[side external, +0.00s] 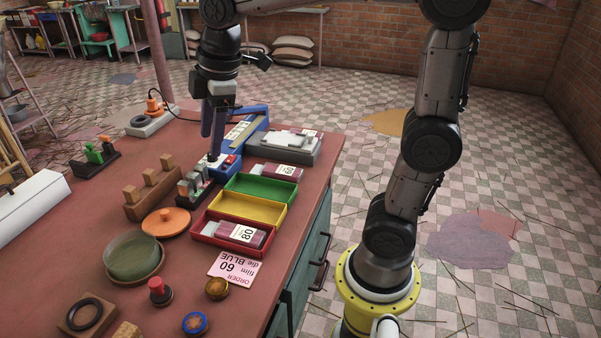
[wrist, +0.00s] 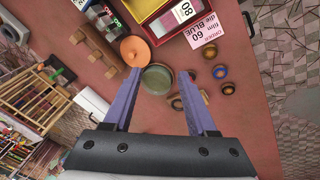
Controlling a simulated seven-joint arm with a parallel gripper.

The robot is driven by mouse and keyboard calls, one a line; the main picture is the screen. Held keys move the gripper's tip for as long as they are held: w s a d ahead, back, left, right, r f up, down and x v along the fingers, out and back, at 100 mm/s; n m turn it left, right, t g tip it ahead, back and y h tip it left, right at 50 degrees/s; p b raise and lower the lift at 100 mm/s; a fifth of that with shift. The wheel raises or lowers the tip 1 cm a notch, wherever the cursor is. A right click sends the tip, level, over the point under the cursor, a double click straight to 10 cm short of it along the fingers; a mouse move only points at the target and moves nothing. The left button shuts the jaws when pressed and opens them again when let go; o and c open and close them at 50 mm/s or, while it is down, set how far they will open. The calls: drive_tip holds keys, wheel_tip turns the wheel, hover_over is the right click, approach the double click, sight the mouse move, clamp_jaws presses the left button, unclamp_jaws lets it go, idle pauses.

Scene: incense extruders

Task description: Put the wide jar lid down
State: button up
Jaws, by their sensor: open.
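The orange wide lid with a small knob (side external: 166,222) lies knob up on the red-brown table, beside the round green-topped jar (side external: 133,257). In the wrist view the lid (wrist: 135,51) is just past the left fingertip, and the jar (wrist: 157,79) shows between the fingers. My gripper (side external: 212,152) is open and empty, with blue-purple fingers pointing down over the back of the table. It is well away from the lid, above the area by the blue box. The wrist view shows both fingers (wrist: 161,74) spread apart with nothing held.
Red, yellow (side external: 252,208) and green trays stand right of the lid, and a wooden peg block (side external: 152,194) stands behind it. A pink order card (side external: 235,268) lies in front of the trays. Small knobbed pieces (side external: 217,288) stand near the front. Bare table (side external: 100,210) lies left of the lid.

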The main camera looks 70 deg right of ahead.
drive_tip(key=s+f+m+t, duration=0.2)
drive_tip(key=s+f+m, duration=0.3)
drive_tip(key=s, duration=1.2)
drive_tip(key=m, duration=0.4)
drive_tip(key=shift+a+m+t, duration=0.15)
drive_tip(key=shift+m+t, duration=0.15)
drive_tip(key=shift+m, duration=0.1)
